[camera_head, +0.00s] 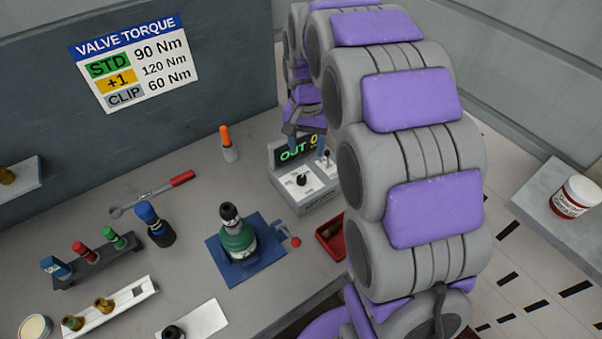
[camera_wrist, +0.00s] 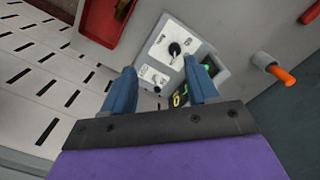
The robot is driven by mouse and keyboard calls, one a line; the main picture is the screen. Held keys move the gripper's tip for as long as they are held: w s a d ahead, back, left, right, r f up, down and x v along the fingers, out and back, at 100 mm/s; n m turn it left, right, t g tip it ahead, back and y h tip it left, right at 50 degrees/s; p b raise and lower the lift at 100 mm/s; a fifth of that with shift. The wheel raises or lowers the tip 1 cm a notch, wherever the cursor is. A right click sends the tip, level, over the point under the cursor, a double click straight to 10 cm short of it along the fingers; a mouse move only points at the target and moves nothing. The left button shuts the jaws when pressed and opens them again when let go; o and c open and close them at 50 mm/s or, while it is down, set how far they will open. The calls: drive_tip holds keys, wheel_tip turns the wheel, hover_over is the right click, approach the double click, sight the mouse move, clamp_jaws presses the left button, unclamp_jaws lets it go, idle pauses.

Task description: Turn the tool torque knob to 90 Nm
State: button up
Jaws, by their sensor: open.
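A grey control box (camera_head: 316,203) with white panels stands on the bench. Its display (camera_head: 297,149) reads "OUT" with a partly hidden figure. A black knob (camera_head: 302,180) sits on the left panel, and also shows in the wrist view (camera_wrist: 175,48). A smaller control (camera_head: 325,158) sits on the right panel; its setting and the panel labels are too small to read. My gripper (camera_head: 306,140) is open and empty above the box's back. In the wrist view, its blue fingers (camera_wrist: 162,76) are apart, with the smaller control (camera_wrist: 158,80) seen between them.
A wall sign (camera_head: 130,62) lists STD 90 Nm, +1 120 Nm, CLIP 60 Nm. A green valve (camera_head: 237,240) on a blue mat (camera_head: 268,267) and a red tray (camera_head: 328,240) are in front. My arm covers the right side.

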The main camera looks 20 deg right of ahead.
drive_tip(key=m, duration=0.1)
hover_over(301, 177)
wheel_tip(301, 177, down, 2)
wheel_tip(301, 177, down, 18)
drive_tip(key=shift+s+r+b, duration=0.1)
drive_tip(key=shift+r+b, duration=0.1)
drive_tip(key=shift+b, duration=0.7)
drive_tip(key=c, duration=1)
